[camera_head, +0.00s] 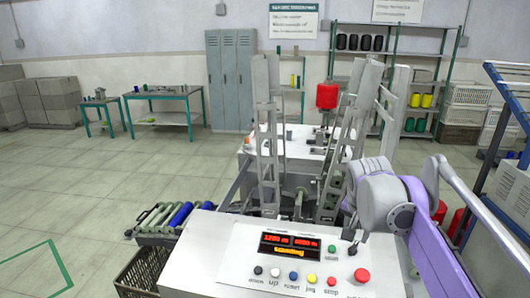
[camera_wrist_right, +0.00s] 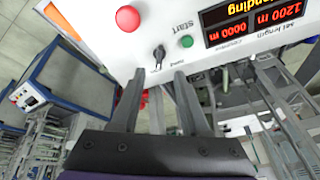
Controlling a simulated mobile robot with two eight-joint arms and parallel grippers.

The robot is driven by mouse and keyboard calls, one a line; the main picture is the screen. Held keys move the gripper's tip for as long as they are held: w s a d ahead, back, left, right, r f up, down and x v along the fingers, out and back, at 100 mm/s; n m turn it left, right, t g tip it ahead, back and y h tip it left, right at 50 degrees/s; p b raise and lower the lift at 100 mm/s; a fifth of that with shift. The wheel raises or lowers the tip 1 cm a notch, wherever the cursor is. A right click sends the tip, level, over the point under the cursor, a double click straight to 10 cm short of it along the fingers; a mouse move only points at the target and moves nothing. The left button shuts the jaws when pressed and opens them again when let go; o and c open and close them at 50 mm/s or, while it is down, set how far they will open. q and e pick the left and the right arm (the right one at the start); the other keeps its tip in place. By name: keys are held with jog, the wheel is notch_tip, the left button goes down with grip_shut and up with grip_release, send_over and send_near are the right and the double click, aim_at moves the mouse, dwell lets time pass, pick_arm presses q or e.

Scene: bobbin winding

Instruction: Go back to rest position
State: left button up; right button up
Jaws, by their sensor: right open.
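My right arm (camera_head: 430,245) with its purple and grey links comes in from the right in the head view, beside the winding machine's control panel (camera_head: 215,250). My right gripper (camera_wrist_right: 158,72) shows in the right wrist view, its two grey fingers apart with nothing held between them. The fingers point toward the panel, which appears upside down there, near the black knob (camera_wrist_right: 158,56) and the green start button (camera_wrist_right: 187,41). I cannot tell whether the fingertips touch the panel. My left gripper is in neither view.
The display (camera_head: 290,245) is lit, with a row of buttons below and a large red button (camera_head: 362,275). Grey machine frames (camera_head: 268,130) stand behind the panel. Rollers (camera_head: 180,215) and a dark crate (camera_head: 140,275) are to the left. A blue-framed rack (camera_head: 510,100) stands right.

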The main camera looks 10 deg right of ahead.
jog(key=s+a+f+n+y, duration=0.1)
jog(key=s+a+f+n, duration=0.3)
jog(key=s+f, duration=0.6)
jog(key=s+a+f+n+t+y, duration=0.1)
jog(key=s+a+f+n, duration=0.4)
jog(key=s+f, duration=0.6)
jog(key=s+a, duration=0.2)
jog(key=shift+s+a+f+n+t, duration=0.15)
jog(key=shift+a+f+n+t, duration=0.1)
jog(key=shift+a+n+t, duration=0.1)
